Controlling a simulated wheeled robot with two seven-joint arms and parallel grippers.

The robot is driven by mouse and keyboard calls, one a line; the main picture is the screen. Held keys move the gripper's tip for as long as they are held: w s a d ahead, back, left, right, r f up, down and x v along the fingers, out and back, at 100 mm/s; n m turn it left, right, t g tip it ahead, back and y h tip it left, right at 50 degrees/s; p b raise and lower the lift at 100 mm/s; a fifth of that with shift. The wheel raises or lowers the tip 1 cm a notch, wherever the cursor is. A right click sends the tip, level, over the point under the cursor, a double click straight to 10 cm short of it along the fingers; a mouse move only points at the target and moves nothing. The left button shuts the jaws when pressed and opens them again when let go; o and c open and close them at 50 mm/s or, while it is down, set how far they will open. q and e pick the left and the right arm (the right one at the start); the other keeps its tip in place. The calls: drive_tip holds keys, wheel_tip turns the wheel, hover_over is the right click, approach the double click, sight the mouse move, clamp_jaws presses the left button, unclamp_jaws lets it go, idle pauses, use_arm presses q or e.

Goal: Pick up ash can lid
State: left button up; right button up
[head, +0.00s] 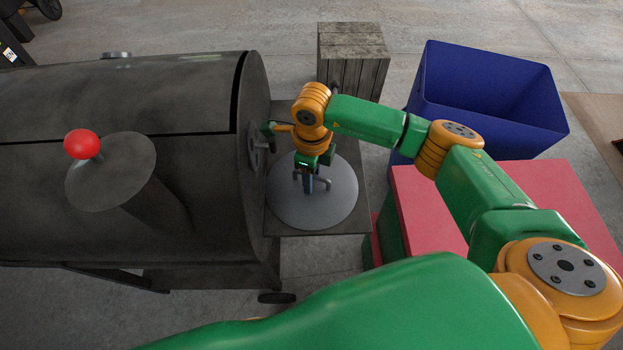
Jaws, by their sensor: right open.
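A round grey lid (312,212), which I take to be the ash can lid, lies flat on the dark side shelf of a smoker grill. My right gripper (312,184) reaches down over the middle of the lid from above, its jaws open. The fingers are at the lid's centre and hide most of what is there, so any handle is hard to make out. I cannot tell whether the fingers touch the lid. My left gripper is out of view.
The dark barrel smoker (180,90) stands close left of my right gripper; its chimney has a cap (120,180) and a red ball (82,144) is beside it. A wooden crate (352,60), blue bin (490,95) and red-topped box (425,220) stand behind and right.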

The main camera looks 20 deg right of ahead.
clamp_jaws()
drive_tip(key=shift+r, duration=0.1)
idle(1.2)
